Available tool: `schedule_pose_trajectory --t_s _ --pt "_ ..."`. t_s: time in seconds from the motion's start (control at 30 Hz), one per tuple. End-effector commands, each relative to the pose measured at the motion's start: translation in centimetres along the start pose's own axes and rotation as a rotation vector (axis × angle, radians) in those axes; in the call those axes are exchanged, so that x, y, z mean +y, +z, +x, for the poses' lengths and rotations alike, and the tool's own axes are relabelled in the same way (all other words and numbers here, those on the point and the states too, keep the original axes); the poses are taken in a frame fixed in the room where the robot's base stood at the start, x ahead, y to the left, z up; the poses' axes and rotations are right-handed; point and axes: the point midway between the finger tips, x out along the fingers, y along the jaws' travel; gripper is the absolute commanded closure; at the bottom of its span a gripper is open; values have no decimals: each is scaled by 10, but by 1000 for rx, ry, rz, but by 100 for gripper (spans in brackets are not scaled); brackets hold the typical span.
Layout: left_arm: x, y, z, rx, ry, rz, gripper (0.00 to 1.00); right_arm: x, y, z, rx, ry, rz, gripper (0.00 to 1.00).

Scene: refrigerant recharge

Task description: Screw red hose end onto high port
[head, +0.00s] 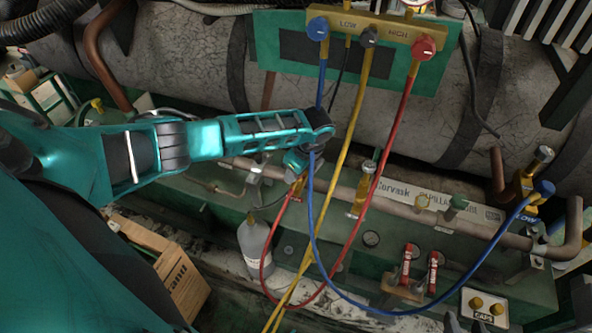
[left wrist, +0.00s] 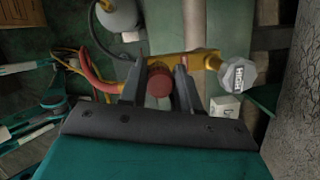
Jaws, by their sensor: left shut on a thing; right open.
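My left gripper (head: 300,163) reaches in from the left, its jaws partly hidden by its own wrist. The red hose (head: 266,255) loops down from there and up to the manifold's red knob. My right gripper (head: 474,325) is open and empty at the bottom edge, mostly cut off.
The manifold (head: 375,28) hangs above. A blue hose (head: 455,300) runs to the LOW coupler (head: 527,211) at right; the yellow hose (head: 352,125) hangs between. A grey bottle (head: 254,245), wooden crate (head: 180,280) and CAPS tray (head: 484,306) are near. Loose hoses cross the front.

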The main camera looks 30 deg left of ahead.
Motion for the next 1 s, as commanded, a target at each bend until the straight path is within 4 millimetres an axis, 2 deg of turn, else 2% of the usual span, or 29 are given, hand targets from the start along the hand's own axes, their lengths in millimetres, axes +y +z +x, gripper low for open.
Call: schedule_pose_trajectory --t_s 0.73,1.0 --pt "0 -2 9 0 -2 8 98 1 4 3 -1 0 -3 57" --pt "0 -2 7 0 -56 203 98 2 -7 -5 -2 0 -9 57"
